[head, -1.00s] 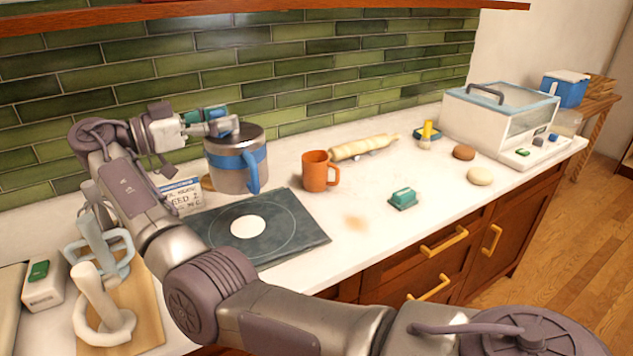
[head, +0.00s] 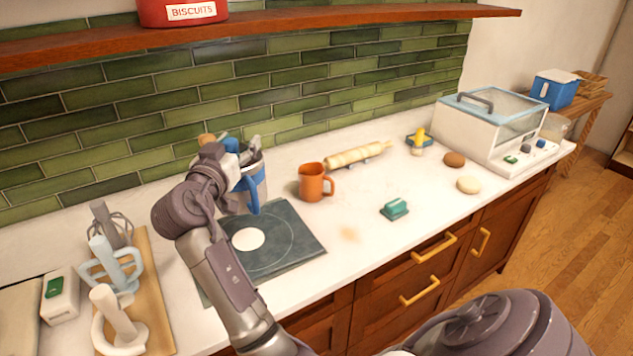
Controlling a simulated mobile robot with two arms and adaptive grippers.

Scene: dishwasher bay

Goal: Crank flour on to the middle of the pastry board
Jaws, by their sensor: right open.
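The dark pastry board (head: 290,240) lies on the counter, with a thin ring drawn on it and a pale round patch (head: 248,239) inside the ring. The metal flour sifter (head: 262,183) with a blue band and blue handle (head: 250,195) stands upright behind the board. My right arm hides its left side. My right gripper (head: 250,150) is open at the sifter's top rim. I cannot tell whether it touches the sifter. A small tan knob (head: 206,139) shows left of the gripper, perhaps the crank's. My left gripper is out of view.
An orange mug (head: 312,183) stands right of the sifter, with a rolling pin (head: 357,155) behind it. A teal-topped block (head: 394,208) sits near the front. A wooden board (head: 160,315) with utensils is at left. A shelf (head: 330,20) overhangs the back. The front middle counter is mostly clear.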

